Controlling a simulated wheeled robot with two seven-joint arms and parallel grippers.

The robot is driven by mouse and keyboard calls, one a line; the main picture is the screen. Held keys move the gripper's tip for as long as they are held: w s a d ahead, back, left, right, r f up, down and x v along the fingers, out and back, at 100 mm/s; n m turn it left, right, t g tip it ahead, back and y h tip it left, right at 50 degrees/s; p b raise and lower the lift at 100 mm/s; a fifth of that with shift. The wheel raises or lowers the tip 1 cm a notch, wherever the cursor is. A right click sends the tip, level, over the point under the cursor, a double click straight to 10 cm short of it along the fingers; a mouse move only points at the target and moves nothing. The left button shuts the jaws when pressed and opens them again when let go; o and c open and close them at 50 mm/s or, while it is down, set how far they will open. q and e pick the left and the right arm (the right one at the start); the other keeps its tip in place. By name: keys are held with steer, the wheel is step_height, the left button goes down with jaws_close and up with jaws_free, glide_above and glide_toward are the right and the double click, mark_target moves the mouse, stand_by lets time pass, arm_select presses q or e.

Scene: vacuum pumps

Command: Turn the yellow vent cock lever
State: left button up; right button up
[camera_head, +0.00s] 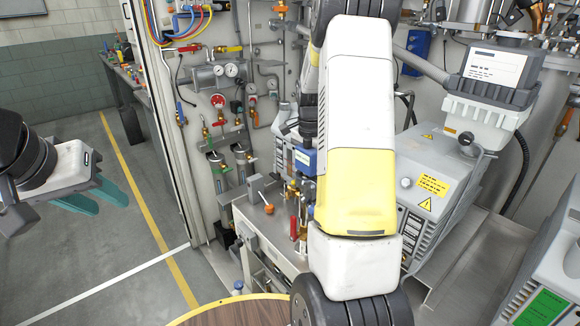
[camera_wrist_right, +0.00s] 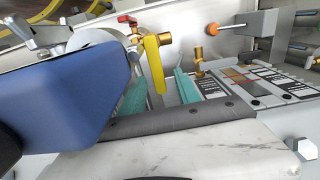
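The yellow vent cock lever (camera_wrist_right: 154,64) hangs down from a brass fitting (camera_wrist_right: 134,34) in the right wrist view. My right gripper (camera_wrist_right: 160,84) is open, with one teal finger to the left of the lever and one to its right. The lever's lower end shows between the fingers, with a gap visible to the right finger; contact on the left is hard to tell. In the head view my right arm covers the middle, and I cannot make out the lever or right gripper there. My left gripper (camera_head: 106,208) is open and empty at the far left.
A blue box (camera_wrist_right: 70,95) fills the left of the wrist view, close to the gripper. A small red handle (camera_wrist_right: 127,18) sits beside the lever's fitting. A pump (camera_head: 440,190) stands right of my arm. The floor (camera_head: 110,255) at left is clear.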

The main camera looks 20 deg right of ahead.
steer(key=shift+r, duration=0.4)
steer(key=shift+r, duration=3)
